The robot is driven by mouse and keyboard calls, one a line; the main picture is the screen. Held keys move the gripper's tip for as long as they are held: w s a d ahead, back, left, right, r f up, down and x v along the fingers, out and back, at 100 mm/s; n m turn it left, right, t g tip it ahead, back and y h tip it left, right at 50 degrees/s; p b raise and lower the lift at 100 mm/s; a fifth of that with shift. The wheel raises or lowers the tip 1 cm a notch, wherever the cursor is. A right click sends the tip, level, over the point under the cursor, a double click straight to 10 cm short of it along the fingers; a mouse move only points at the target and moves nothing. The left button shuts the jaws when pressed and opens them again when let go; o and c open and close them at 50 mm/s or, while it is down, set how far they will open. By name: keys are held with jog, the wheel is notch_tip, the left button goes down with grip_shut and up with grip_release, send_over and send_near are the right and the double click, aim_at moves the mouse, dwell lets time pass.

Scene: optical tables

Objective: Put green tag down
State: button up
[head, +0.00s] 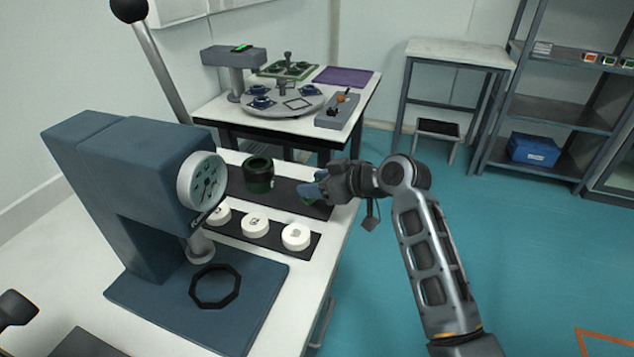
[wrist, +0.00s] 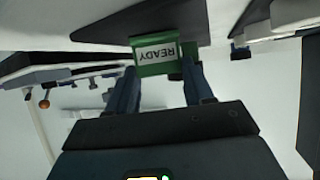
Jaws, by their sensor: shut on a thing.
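The green tag (wrist: 157,54) has a white label reading READY, upside down in the wrist view. My gripper (wrist: 160,72) is shut on it, with one blue finger at each side. In the head view my gripper (head: 318,188) is over the right end of a dark mat (head: 288,194) on the white table, and its fingers hide most of the tag. The dark mat also shows behind the tag in the wrist view (wrist: 108,33). I cannot tell whether the tag touches the mat.
A dark green ring-shaped part (head: 258,176) stands on the mat left of my gripper. White numbered discs (head: 296,236) sit on a black strip in front. A blue-grey press (head: 120,190) with a dial stands at left. Another table (head: 215,108) is behind. The floor at right is clear.

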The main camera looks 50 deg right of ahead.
jog(key=shift+f, duration=0.15)
jog(key=o, duration=1)
